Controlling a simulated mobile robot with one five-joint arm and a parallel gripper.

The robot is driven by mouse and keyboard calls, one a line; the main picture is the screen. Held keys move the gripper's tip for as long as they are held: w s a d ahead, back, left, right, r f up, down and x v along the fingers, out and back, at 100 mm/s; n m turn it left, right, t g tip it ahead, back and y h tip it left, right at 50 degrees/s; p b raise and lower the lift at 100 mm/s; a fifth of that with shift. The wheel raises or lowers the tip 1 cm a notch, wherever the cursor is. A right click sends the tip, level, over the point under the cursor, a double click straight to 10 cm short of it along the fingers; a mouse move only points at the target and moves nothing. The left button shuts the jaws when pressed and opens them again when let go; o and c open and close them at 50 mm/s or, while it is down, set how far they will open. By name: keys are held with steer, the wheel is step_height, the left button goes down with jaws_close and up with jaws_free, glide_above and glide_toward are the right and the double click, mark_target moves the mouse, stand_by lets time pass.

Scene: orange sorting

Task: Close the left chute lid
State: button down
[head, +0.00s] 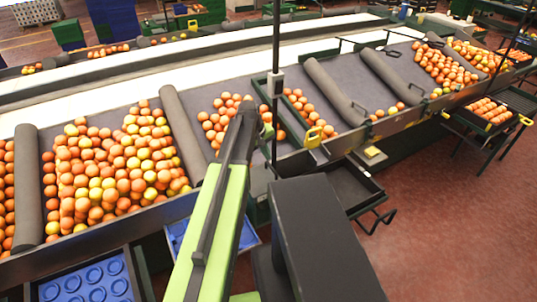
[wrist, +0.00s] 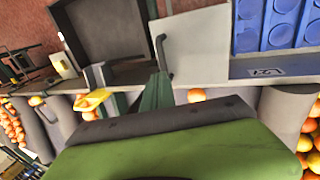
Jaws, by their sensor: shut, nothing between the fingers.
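In the head view my arm and dark body part cover that area. A dark open tray (head: 350,185) is beside it; it also shows in the wrist view (wrist: 105,30).
Oranges (head: 110,165) lie on the table between dark padded dividers (head: 180,130). Blue trays (head: 90,280) are at lower left. A thin dark pole (head: 276,50) rises near my arm. Red floor (head: 440,230) is free at right.

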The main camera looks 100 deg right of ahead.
steer(key=s+d+p+v, duration=0.1)
steer(key=p+v, duration=0.6)
steer(key=v, duration=0.1)
steer(key=shift+a+r, duration=0.45)
steer(key=shift+r, duration=0.1)
